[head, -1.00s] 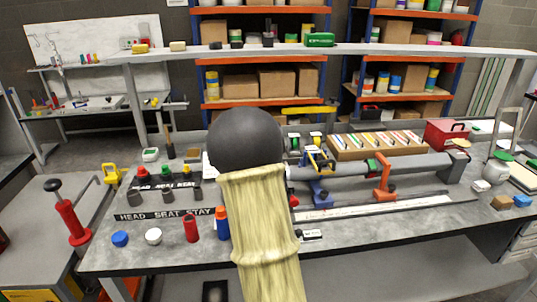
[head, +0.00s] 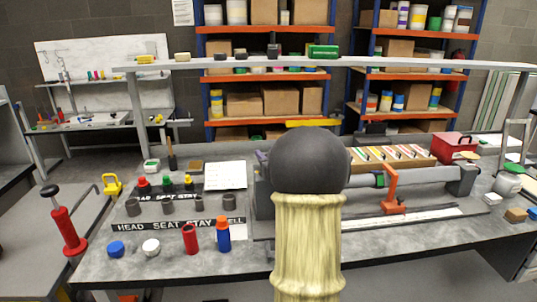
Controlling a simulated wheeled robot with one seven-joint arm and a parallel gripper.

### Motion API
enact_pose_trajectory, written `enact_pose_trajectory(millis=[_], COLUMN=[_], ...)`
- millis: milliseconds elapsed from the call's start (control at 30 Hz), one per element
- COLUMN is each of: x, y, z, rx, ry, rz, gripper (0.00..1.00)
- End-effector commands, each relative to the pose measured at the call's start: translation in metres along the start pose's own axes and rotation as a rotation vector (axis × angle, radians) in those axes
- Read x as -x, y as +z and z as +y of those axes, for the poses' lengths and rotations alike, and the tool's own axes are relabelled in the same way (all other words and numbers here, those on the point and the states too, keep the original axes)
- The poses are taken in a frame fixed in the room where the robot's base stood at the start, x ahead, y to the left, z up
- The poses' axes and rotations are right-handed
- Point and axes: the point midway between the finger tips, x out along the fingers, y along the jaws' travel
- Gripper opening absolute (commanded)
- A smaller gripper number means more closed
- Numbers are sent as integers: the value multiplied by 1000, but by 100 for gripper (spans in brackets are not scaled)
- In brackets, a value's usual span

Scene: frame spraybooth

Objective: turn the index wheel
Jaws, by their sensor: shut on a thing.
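I cannot make out the index wheel; my own arm, with a black ball joint and a pale yellow sleeve, stands in front of the left part of the fixture. My gripper is hidden behind that arm. A dark grey part (head: 263,200) of the fixture shows just left of the arm, and I cannot tell what it is. To the right, a grey tube (head: 430,181) runs level across the fixture to a dark grey end block (head: 462,180). An orange clamp (head: 391,190) stands at the tube.
The grey workbench (head: 130,262) holds a red cylinder (head: 190,239), a blue bottle with an orange cap (head: 223,236), blue and white caps, and a labelled strip (head: 180,223). A tray of coloured strips (head: 395,157) and a red box (head: 456,147) stand behind. A shelf rail (head: 400,63) crosses above.

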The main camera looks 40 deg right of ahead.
Motion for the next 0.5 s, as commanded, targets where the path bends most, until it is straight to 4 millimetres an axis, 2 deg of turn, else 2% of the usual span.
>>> enact_pose_trajectory(millis=[500], x=[1], y=[-4], z=[-6], rx=[0], ry=[-398], rz=[-2], gripper=[11])
